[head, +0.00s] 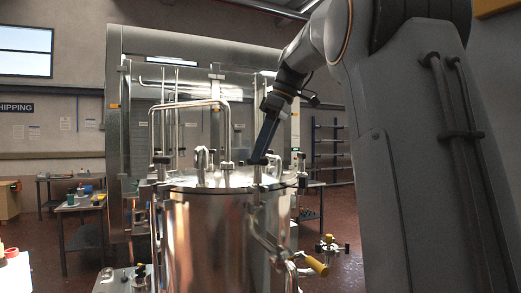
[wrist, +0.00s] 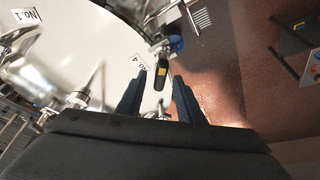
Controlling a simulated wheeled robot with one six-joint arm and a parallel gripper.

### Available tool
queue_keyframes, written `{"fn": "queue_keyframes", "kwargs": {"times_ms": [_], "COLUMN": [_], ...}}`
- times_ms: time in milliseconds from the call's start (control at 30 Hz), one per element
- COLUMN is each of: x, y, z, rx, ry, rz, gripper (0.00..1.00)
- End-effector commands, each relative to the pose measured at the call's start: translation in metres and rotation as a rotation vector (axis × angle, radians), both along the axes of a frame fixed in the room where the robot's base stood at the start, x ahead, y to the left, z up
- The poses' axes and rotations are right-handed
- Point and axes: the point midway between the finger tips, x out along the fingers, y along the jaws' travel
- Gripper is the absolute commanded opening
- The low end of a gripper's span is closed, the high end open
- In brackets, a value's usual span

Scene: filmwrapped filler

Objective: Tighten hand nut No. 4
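The steel tank (head: 215,235) stands in front of me with its lid on. In the wrist view a "No. 4" label (wrist: 140,62) sits on the pale lid (wrist: 105,38), near its rim. My gripper (wrist: 157,80) is above the lid's right edge, fingers apart. It also shows in the head view (head: 258,158), pointing down. A dark fitting with a yellow-orange patch (wrist: 161,75) appears between the fingers; I cannot tell its depth or whether it is hand nut No. 4. A small metal part lower between the fingers is mostly hidden by my gripper.
A "No. 1" label (wrist: 26,16) is at the lid's far left. A metal fitting (wrist: 78,98) stands left of my fingers. Bent pipes (head: 190,104) rise over the tank. A yellow-handled valve (head: 317,265) sticks out lower right. Red floor (wrist: 225,80) is open beyond the rim.

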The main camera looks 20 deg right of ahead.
Motion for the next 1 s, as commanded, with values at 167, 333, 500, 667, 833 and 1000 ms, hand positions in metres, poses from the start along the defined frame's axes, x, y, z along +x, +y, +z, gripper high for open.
{"fn": "queue_keyframes", "kwargs": {"times_ms": [167, 333, 500, 667, 833, 1000], "x": [0.0011, 0.0012, 0.0012, 0.0012, 0.0011, 0.0007], "y": [0.0018, 0.0016, 0.0016, 0.0016, 0.0018, 0.0025], "z": [-0.0048, -0.0049, -0.0047, -0.0050, -0.0054, -0.0057], "rx": [0.000, 0.000, 0.000, 0.001, 0.000, 0.001], "ry": [0.000, 0.000, 0.000, 0.001, 0.002, 0.001], "rz": [0.000, 0.000, 0.000, 0.000, -0.011, -0.062], "gripper": [0.34, 0.34, 0.07, 0.00, 0.00, 0.00]}}
